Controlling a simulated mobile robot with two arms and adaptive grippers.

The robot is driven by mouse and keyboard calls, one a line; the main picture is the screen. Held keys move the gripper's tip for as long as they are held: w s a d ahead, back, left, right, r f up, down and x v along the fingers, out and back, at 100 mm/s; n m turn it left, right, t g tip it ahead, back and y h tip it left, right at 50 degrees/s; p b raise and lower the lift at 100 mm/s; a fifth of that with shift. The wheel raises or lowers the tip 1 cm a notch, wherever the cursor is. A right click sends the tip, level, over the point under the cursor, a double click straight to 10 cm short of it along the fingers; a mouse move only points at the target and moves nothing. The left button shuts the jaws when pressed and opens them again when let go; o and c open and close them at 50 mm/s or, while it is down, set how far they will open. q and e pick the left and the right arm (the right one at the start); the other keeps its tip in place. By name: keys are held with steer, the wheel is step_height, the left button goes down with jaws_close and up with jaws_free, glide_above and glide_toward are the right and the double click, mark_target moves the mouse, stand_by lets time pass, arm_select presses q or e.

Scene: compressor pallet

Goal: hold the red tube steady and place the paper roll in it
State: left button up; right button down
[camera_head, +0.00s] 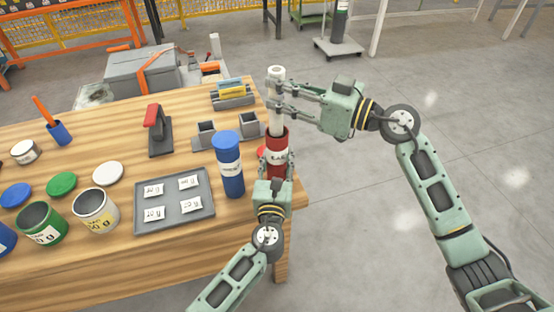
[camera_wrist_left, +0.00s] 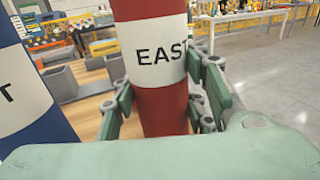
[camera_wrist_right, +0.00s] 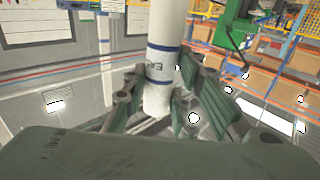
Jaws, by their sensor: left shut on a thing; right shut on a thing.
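The red tube (camera_head: 277,143) stands upright near the table's right edge, with a white band reading EAST in the left wrist view (camera_wrist_left: 160,50). My left gripper (camera_head: 273,168) is shut around the tube's lower part; its fingers sit on both sides in the left wrist view. The white paper roll (camera_head: 276,98) is upright, its lower end at the tube's mouth in the head view; whether it is inside the tube is hard to tell. My right gripper (camera_head: 284,100) is shut on the roll from the right. The roll shows blue bands in the right wrist view (camera_wrist_right: 163,65).
A blue tube (camera_head: 229,165) with a blue cap stands just left of the red one. A grey tray (camera_head: 174,214) with several white packets, open cans and loose lids lie further left. Small grey holders (camera_head: 248,125) stand behind.

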steer(key=shift+f, duration=1.55)
steer(key=c, duration=1.4)
jaws_free()
steer(key=shift+o, duration=0.2)
steer(key=shift+d, duration=0.1)
steer(key=v, duration=1.2)
arm_select(q)
steer(key=o, duration=1.2)
